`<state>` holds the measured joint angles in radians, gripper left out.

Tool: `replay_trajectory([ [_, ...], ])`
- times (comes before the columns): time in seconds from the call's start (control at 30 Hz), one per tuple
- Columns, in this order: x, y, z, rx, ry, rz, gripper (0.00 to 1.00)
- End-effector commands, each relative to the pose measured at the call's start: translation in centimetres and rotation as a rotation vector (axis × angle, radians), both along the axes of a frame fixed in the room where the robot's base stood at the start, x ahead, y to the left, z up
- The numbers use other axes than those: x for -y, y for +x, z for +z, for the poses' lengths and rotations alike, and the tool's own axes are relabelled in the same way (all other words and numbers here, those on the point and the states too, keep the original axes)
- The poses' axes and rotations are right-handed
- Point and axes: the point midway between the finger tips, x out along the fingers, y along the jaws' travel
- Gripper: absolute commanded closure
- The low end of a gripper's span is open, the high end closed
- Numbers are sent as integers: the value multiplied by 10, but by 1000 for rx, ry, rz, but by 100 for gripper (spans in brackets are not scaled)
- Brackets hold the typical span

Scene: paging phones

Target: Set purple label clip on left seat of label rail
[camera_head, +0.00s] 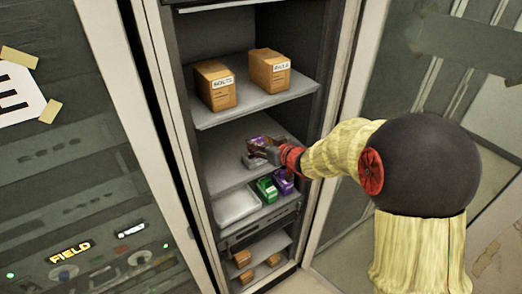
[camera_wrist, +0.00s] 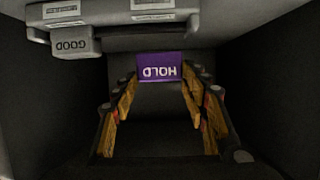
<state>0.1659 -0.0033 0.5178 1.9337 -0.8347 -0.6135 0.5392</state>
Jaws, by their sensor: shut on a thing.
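The purple label clip (camera_wrist: 160,72) reads HOLD, upside down in the wrist view. It sits between the fingertips of my gripper (camera_wrist: 161,82), which is shut on it. In the head view my gripper (camera_head: 262,150) reaches into the cabinet above the middle shelf, with a bit of purple (camera_head: 257,141) at its tip. A grey bar that looks like the label rail (camera_wrist: 110,14) runs along the top of the wrist view, with white labels and a grey block marked GOOD (camera_wrist: 72,44). The clip appears apart from the bar. The seats cannot be made out.
Two brown boxes (camera_head: 215,88) (camera_head: 269,71) stand on the upper shelf. A green box (camera_head: 266,189) and a purple box (camera_head: 284,181) stand beside a pale tray (camera_head: 236,206) below my gripper. Cabinet side walls are close on both sides.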

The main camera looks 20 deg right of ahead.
Motion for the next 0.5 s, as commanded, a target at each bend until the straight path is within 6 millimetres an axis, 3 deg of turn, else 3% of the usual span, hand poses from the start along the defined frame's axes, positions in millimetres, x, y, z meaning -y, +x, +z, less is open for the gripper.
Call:
replay_trajectory([
  [0.2, 4, 3, -30, -5, 1, 1, 79],
  [0.47, 4, 1, -42, -10, -2, 1, 79],
  [0.5, 4, 1, -43, -11, -1, 0, 82],
])
